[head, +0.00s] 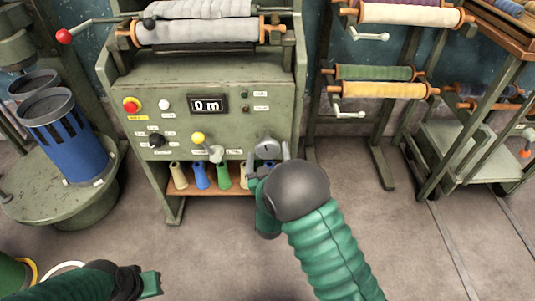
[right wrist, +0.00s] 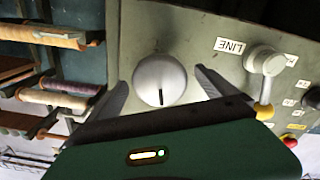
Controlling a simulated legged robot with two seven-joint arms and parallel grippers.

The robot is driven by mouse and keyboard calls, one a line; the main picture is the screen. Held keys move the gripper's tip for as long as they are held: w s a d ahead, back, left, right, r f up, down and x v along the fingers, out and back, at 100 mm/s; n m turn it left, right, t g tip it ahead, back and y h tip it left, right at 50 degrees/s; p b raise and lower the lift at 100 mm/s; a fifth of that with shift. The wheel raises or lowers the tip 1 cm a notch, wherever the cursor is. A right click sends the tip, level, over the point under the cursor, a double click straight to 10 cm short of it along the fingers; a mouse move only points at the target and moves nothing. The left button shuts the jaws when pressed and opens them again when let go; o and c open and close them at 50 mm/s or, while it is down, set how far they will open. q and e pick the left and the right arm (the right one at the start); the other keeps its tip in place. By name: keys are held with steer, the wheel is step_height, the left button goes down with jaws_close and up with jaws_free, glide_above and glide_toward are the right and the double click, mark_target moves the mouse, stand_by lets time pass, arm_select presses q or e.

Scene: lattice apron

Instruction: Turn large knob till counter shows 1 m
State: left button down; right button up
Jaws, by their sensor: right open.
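The large knob (head: 267,148) is a round grey dial low on the right of the green machine's front panel. In the right wrist view the knob (right wrist: 160,78) has a dark pointer line towards the picture's bottom. My right gripper (head: 268,160) is open at the knob, and the wrist view shows one finger on each side of it with gaps between. The counter (head: 208,104) reads 0 m. My left gripper (head: 150,283) is at the lower left, away from the machine; its jaw state is unclear.
Several cones (head: 223,177) stand on the shelf below. A blue canister (head: 65,140) stands left; spool racks (head: 380,90) stand right.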

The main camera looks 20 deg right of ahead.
steer(key=shift+x, duration=1.25)
steer(key=c, duration=1.4)
